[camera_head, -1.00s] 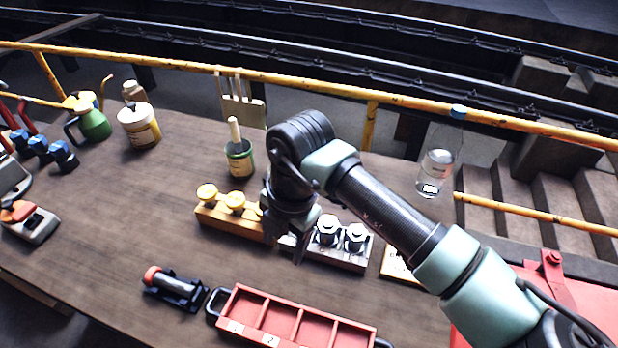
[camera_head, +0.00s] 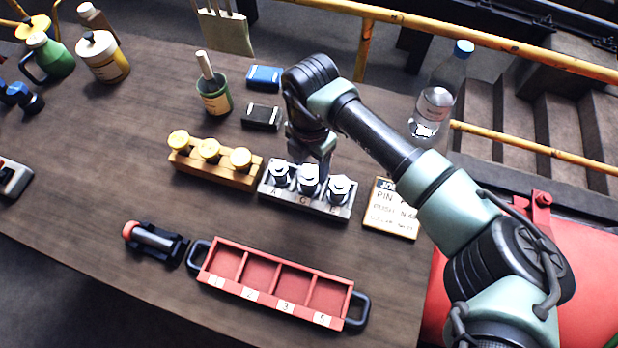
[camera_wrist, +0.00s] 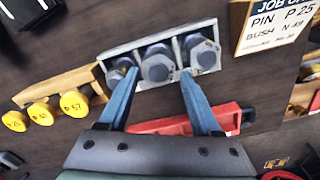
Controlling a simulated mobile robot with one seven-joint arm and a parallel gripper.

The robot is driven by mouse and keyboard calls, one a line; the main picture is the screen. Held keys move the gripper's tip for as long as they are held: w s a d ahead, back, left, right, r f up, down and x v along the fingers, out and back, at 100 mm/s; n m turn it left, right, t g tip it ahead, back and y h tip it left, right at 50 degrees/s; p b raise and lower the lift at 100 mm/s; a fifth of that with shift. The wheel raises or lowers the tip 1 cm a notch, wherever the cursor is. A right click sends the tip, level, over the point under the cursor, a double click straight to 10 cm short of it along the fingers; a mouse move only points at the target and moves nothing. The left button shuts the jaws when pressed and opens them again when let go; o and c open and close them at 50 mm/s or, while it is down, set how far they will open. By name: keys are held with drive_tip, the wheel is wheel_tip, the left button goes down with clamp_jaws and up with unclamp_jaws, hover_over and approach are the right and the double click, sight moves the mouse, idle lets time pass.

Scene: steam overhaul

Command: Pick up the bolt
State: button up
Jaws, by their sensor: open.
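Three silver bolts with hexagonal heads stand upright in a grey block (camera_head: 346,214): a left one (camera_head: 280,174), a middle one (camera_head: 307,181) and a right one (camera_head: 340,188). The block carries letters, the left one A. The bolts also show in the wrist view, left (camera_wrist: 119,70), middle (camera_wrist: 158,66) and right (camera_wrist: 202,53). My gripper (camera_head: 322,165) is over the block. In the wrist view its two blue fingers (camera_wrist: 157,76) are spread and empty, with the middle bolt between their tips. I cannot tell whether they touch it.
A wooden block (camera_head: 218,174) with yellow-topped pieces stands left of the bolts. A red divided tray (camera_head: 275,256) lies in front. A job card (camera_head: 392,216) is at right, a bottle (camera_head: 433,108) behind it.

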sight(309, 172)
drive_tip(key=shift+a+f+p, duration=0.1)
drive_tip(key=shift+f+p, duration=0.55)
drive_tip(key=shift+f, duration=2.05)
clamp_jaws()
drive_tip(key=shift+r, duration=0.1)
